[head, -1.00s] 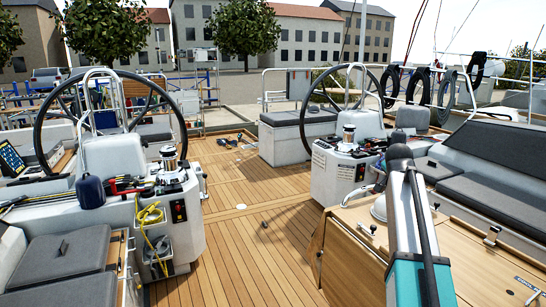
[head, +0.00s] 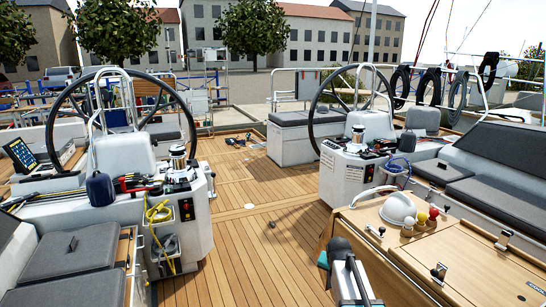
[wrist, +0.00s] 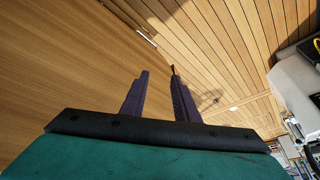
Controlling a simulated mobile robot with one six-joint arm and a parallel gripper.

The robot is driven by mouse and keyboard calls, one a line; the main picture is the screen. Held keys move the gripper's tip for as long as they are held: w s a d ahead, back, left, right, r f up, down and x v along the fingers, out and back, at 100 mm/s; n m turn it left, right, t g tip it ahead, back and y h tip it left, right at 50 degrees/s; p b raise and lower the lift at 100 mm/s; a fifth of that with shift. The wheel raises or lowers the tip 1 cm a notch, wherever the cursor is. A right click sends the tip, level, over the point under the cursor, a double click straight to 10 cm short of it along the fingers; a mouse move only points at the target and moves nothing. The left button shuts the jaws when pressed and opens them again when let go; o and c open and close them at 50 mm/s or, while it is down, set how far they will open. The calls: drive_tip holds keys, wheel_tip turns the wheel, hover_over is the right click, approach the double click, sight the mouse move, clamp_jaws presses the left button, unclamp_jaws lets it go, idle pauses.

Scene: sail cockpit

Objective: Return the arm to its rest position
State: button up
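My gripper (wrist: 159,73) shows in the wrist view with its two dark fingers apart. Nothing is between them. Beyond the fingers are a smooth wooden panel (wrist: 75,60) on the left and the slatted teak deck (wrist: 225,40) on the right. In the head view my arm (head: 348,275) is folded low at the bottom edge, in front of the wooden table (head: 440,262). The gripper itself is hidden in the head view.
Steering wheels (head: 345,100) and winch consoles (head: 180,205) stand on both sides. The deck (head: 240,255) between them is mostly clear, with tools (head: 240,141) farther back.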

drive_tip(key=s+a+f+n+g+y, duration=0.1)
drive_tip(key=s+a+f+n+g, duration=0.2)
drive_tip(key=s+f, duration=1.25)
drive_tip(key=s+a+f+n+g, duration=0.2)
drive_tip(key=s+a+f+g, duration=0.15)
drive_tip(key=s+f, duration=1.15)
drive_tip(key=s+f+n+g, duration=0.1)
drive_tip(key=s+g, duration=0.3)
drive_tip(key=s, duration=1.4)
drive_tip(key=shift+s+a+y+p, duration=0.15)
drive_tip(key=shift+s+y+p, duration=0.15)
drive_tip(key=shift+s+p, duration=0.1)
drive_tip(key=shift+w, duration=0.1)
